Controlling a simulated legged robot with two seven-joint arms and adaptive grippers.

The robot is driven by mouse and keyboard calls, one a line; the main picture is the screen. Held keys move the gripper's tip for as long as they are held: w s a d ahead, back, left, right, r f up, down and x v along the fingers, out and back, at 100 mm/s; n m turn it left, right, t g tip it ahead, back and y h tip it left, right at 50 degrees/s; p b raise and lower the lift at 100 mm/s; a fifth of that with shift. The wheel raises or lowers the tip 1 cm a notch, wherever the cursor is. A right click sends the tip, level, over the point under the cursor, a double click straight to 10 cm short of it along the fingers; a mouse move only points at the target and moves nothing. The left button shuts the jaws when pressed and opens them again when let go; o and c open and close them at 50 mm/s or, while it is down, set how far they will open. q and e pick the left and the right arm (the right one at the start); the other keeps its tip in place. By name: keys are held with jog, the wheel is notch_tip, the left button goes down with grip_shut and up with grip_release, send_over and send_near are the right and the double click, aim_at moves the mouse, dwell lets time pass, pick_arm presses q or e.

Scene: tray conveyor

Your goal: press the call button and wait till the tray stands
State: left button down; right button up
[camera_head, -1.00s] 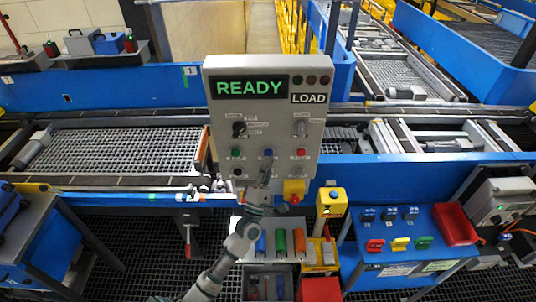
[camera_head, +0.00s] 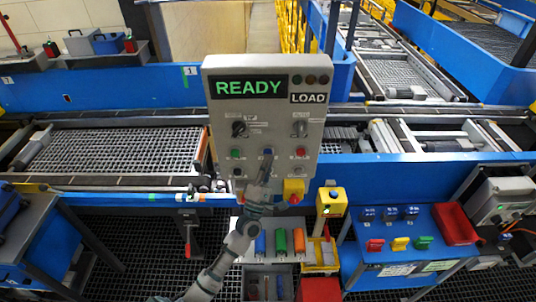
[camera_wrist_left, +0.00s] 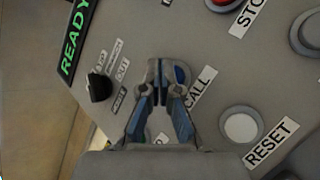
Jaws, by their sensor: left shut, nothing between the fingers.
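The control panel (camera_head: 222,130) stands upright in the middle of the head view, with a green READY display (camera_head: 249,87) and a LOAD label (camera_head: 309,98). The blue call button (camera_head: 268,153) is in its lower middle. In the left wrist view, the blue button (camera_wrist_left: 181,75) shows beside the CALL label (camera_wrist_left: 199,87), partly hidden by a finger. My left gripper (camera_wrist_left: 160,88) is shut and empty, its tips at the button; I cannot tell if they touch it. It also shows in the head view (camera_head: 265,171). My right gripper is not in view.
A conveyor with a mesh bed (camera_head: 115,150) runs behind the panel; I cannot tell if a separate tray lies there. A red button (camera_head: 301,153) and a green button (camera_head: 236,154) flank the blue one. A yellow box (camera_head: 332,202) stands at lower right.

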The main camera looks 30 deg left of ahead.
pick_arm(q)
jog(key=shift+w+a, duration=0.3)
jog(key=shift+w, duration=0.1)
dwell(0.8)
jog(key=shift+s+d, duration=0.5)
jog(key=shift+s, duration=0.3)
